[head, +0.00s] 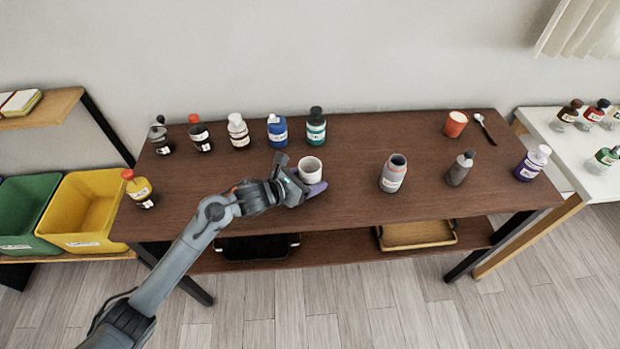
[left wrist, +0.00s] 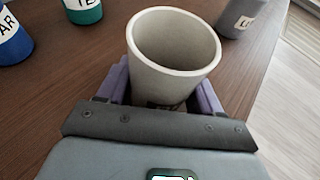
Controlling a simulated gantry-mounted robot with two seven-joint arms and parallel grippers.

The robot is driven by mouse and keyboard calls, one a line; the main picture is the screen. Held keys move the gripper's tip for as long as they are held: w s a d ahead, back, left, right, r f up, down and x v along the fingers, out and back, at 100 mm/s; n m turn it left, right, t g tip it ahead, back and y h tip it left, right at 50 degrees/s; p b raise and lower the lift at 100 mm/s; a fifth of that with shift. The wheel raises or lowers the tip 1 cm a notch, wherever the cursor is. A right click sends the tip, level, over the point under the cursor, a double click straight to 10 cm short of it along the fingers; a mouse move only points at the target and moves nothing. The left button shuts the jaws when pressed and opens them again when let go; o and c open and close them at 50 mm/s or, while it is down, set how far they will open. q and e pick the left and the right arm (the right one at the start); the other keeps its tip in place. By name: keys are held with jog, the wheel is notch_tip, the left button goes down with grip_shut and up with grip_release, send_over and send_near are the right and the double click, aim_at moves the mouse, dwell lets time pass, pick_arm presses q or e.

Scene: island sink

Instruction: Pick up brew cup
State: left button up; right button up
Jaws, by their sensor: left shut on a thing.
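The brew cup is most likely the white cup (head: 310,168) at the middle of the brown table; its label cannot be read. My left gripper (head: 300,186) is at this cup, shut on it from the near side. In the left wrist view the cup (left wrist: 172,50) stands upright and empty between the purple fingers of the left gripper (left wrist: 163,95). Its lower part is hidden by the gripper. I cannot tell if it is lifted off the table. My right gripper is not in view.
The tabletop between the white cup and grey bottle is clear.

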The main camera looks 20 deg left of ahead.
pick_arm(q)
jog(key=shift+r, duration=0.3)
